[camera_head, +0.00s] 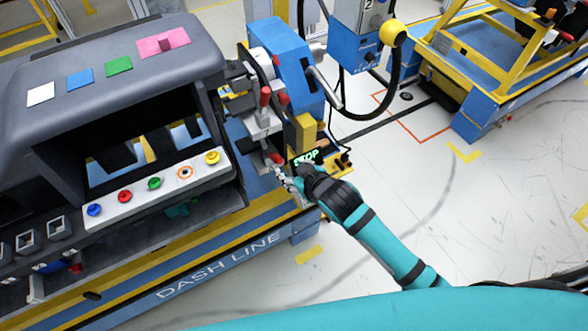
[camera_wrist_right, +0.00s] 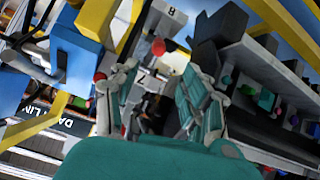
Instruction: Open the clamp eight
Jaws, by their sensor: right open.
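A metal clamp (camera_head: 264,122) with red-tipped handles stands at the right end of the dashboard module. No number is readable on it in the head view. My right gripper (camera_head: 284,181) is beside the lower part of the clamp area. In the right wrist view its fingers (camera_wrist_right: 158,100) are spread, with clamp parts visible between and beyond them. Contact with a handle cannot be told. My left gripper is not in view.
The dark dashboard (camera_head: 120,75) with coloured buttons fills the left, on a blue and yellow line frame (camera_head: 225,255). Open floor (camera_head: 480,220) lies to the right.

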